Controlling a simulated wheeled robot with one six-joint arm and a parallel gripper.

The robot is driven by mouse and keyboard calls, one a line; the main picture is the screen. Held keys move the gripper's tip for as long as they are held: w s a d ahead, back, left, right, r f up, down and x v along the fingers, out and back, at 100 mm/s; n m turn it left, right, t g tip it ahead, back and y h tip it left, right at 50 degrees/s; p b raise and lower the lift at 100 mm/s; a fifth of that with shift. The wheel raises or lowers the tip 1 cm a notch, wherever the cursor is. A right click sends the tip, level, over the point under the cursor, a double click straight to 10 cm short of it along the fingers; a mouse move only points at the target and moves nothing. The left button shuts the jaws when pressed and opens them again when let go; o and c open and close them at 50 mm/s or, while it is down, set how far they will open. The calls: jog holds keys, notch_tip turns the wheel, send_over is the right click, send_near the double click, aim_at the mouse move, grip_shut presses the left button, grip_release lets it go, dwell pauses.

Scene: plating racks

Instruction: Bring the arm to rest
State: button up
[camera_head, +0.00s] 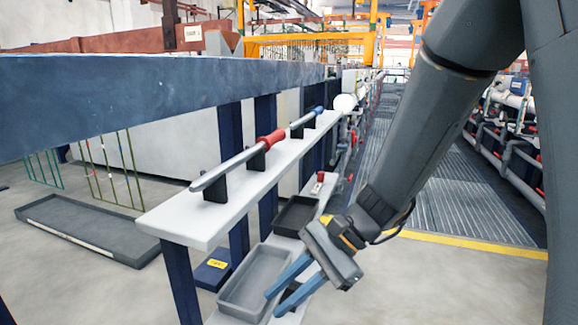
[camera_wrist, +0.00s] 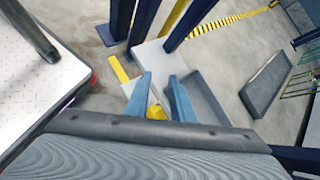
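My gripper (camera_head: 273,305) is at the lower middle of the head view, in front of the white rack. It hangs off my dark arm and points down to the left. Its two blue fingers are apart with nothing between them. In the wrist view my gripper (camera_wrist: 160,75) also shows a gap between the fingers, with the floor and low shelf beyond. In the head view the fingers overlap the grey tray (camera_head: 236,300) on the lower shelf. I cannot tell whether they touch it.
A red-handled tool (camera_head: 228,171) and a blue-handled tool (camera_head: 303,119) lie on black holders on the white upper shelf (camera_head: 170,222). A dark tray (camera_head: 297,213) and a small red-topped item (camera_head: 319,178) are on the lower shelf. A blue beam (camera_head: 130,92) crosses above. The grated walkway (camera_head: 450,205) looks clear.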

jog(key=s+r+n+t+h, duration=0.15)
jog(key=s+n+h, duration=0.25)
jog(key=s+n, duration=0.4)
jog(key=s+r+n+t+h, duration=0.1)
jog(key=s+r+n+h, duration=0.2)
jog(key=s+n, duration=0.45)
jog(key=w+d+r+m+h+p, duration=0.1)
jog(key=d+r+m+p, duration=0.1)
jog(key=d+r+p, duration=0.8)
jog(key=d+r+m+h+p, duration=0.1)
jog(key=d+r+m+p, duration=0.2)
jog(key=d+r+p, duration=0.7)
notch_tip(320, 180, up, 6)
jog(key=p, duration=1.3)
jog(key=shift+w+d+p, duration=0.2)
jog(key=shift+w+p, duration=0.1)
jog(key=shift+w, duration=0.05)
